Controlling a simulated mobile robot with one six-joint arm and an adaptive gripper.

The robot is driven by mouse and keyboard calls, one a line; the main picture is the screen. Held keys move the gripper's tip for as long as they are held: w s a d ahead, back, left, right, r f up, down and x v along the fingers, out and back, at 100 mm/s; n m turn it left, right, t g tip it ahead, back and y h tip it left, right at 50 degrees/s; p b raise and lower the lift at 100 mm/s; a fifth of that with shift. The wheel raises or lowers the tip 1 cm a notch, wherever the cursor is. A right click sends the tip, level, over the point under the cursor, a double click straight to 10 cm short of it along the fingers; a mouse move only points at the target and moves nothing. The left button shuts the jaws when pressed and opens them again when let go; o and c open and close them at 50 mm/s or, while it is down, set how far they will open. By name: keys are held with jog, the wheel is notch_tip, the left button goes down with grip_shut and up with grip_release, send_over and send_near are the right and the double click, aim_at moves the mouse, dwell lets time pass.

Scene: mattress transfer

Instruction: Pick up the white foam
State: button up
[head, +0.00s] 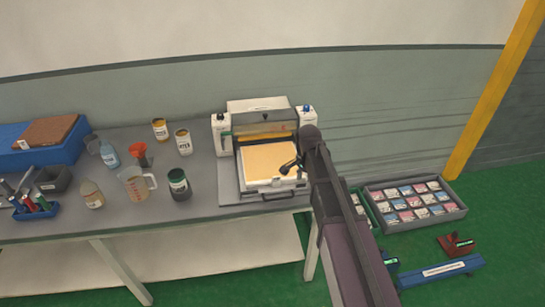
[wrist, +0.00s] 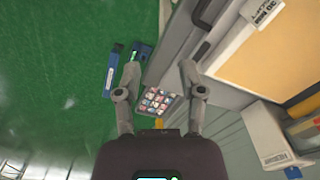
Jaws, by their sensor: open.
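A pale yellow, foam-like slab (head: 270,160) lies flat in the open tray of a white machine (head: 262,104) on the grey table. It shows at the upper right of the wrist view (wrist: 275,62). I cannot tell whether this slab is the white foam; no clearly white foam shows. My gripper (head: 290,166) appears over the slab's right front part in the head view. In the wrist view my gripper (wrist: 159,72) has its two fingers spread with nothing between them, and the slab is off to their right.
Several bottles, cans and a measuring jug (head: 132,183) stand on the table (head: 150,225) left of the machine. A blue bin (head: 75,148) is at the far left. On the green floor at right are a grey tray of small boxes (head: 455,213) and a blue bar (head: 440,271).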

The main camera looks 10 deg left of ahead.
jog(key=w+a+r+m+p, duration=0.4)
jog(key=w+a, duration=0.4)
jog(key=a, duration=0.2)
jog(key=shift+w+r+m, duration=0.15)
jog(key=shift+r+m, duration=0.55)
jog(key=shift+r, duration=0.15)
notch_tip(320, 180, down, 9)
jog(key=b, duration=0.8)
jog(key=shift+r, duration=0.2)
jog(key=shift+f, duration=0.1)
jog(key=shift+a+f+b, duration=0.2)
jog(key=shift+f+b, duration=2.3)
jog(key=shift+b, duration=0.15)
jog(key=shift+c, duration=0.2)
grip_shut()
